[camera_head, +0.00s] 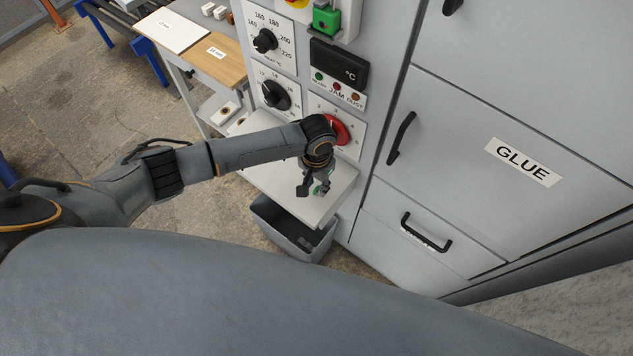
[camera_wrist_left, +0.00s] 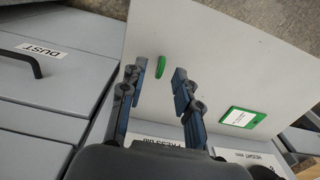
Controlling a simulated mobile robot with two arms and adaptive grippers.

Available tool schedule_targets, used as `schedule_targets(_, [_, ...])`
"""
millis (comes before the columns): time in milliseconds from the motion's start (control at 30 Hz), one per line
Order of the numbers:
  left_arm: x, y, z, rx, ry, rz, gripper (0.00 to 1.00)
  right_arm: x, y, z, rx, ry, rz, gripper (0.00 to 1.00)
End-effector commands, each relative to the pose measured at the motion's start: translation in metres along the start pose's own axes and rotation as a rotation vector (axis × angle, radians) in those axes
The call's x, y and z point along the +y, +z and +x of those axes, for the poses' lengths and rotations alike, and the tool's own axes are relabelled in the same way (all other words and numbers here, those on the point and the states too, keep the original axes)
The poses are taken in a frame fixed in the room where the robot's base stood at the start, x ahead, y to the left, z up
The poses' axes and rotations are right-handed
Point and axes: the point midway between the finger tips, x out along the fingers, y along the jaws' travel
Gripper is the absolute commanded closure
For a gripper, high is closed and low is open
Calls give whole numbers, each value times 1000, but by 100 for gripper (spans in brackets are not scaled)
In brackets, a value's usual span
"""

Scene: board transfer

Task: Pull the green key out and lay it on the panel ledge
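A small green key (camera_wrist_left: 161,67) lies on the pale panel ledge (camera_wrist_left: 210,45) in the left wrist view. My left gripper (camera_wrist_left: 156,76) is open, with its two fingers apart on either side of the key's near end and a gap on each side. In the head view my left gripper (camera_head: 314,189) points down over the ledge (camera_head: 270,178), and a bit of green shows by its fingertips. A green switch block (camera_head: 325,19) sits high on the panel. My right gripper is not in view.
A green-framed card (camera_wrist_left: 243,117) lies on the ledge beside the gripper. A grey bin (camera_head: 290,232) stands below the ledge. A red knob (camera_head: 338,130) is just behind my wrist. The GLUE cabinet (camera_head: 480,130) with black handles is at the right.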

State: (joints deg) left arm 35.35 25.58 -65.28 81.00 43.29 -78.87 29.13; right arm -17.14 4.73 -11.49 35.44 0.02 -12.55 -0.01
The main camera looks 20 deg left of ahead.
Motion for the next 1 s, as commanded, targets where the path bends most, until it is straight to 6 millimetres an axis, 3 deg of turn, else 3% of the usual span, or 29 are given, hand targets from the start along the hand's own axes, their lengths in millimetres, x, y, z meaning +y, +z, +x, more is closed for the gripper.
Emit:
schedule_targets(167, [0, -1, -18, 3, 1, 0, 68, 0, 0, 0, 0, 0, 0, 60])
schedule_targets(600, [0, -1, -104, 3, 0, 0, 68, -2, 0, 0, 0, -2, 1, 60])
schedule_targets(800, [0, 0, -119, 1, 1, 0, 68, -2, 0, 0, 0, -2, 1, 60])
schedule_targets(1000, [0, 0, -120, 0, 0, 0, 68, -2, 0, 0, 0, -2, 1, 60])
